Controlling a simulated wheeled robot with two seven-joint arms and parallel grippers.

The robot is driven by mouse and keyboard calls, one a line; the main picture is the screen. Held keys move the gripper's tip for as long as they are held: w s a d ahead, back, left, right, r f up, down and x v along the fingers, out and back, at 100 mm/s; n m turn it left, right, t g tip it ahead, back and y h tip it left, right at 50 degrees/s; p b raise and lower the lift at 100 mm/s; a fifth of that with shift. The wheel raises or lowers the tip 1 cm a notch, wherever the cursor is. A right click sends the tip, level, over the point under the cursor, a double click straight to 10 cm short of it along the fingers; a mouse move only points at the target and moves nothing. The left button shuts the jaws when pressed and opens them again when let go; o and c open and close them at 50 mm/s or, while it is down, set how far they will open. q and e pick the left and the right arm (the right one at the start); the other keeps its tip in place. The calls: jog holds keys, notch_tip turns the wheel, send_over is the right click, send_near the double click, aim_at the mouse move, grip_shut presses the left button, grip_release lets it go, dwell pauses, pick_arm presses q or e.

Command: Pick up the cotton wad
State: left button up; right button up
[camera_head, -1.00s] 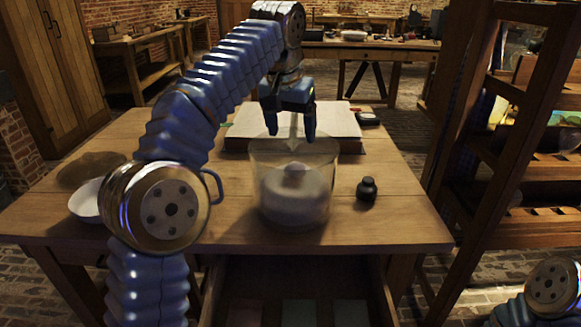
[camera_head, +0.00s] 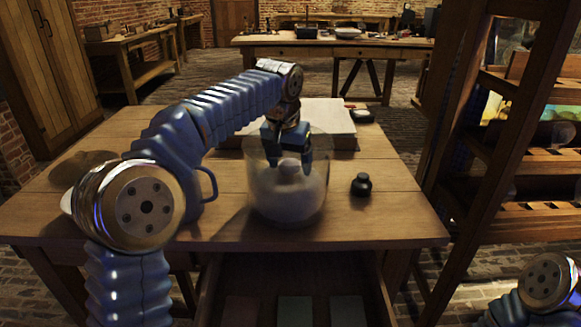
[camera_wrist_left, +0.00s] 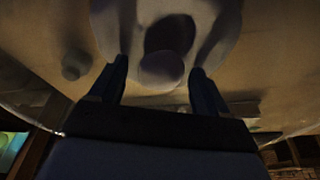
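A glass jar (camera_head: 262,190) stands on the wooden table. Inside is a whitish mass (camera_head: 288,204) with a small pale rounded lump on top, which looks like the cotton wad (camera_head: 290,170). My left gripper (camera_head: 291,166) points down inside the jar's mouth, its fingers on either side of the lump. In the left wrist view the fingers (camera_wrist_left: 160,82) are apart, with the rounded lump (camera_wrist_left: 161,69) between and just beyond their tips. I cannot tell whether they touch it. My right gripper is out of view; only part of my right arm shows at lower right.
A small dark bottle (camera_head: 361,185) stands right of the jar. A large open book (camera_head: 330,118) lies behind it. A blue-handled mug (camera_head: 208,186) is to the left, partly behind my arm. A wooden shelf rack (camera_head: 455,130) stands right of the table.

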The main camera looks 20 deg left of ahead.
pick_arm(q)
jog(key=c, duration=1.2)
jog(key=shift+o, duration=0.2)
notch_tip(320, 180, up, 3)
jog(key=shift+f+p, duration=0.1)
jog(key=shift+p, duration=0.3)
jog(key=s+a+r+b, duration=0.1)
jog(key=s+a+r, duration=0.4)
jog(key=s+r, duration=0.5)
jog(key=s, duration=0.2)
jog(key=shift+s+a+r, duration=0.15)
jog(key=shift+s+a, duration=0.25)
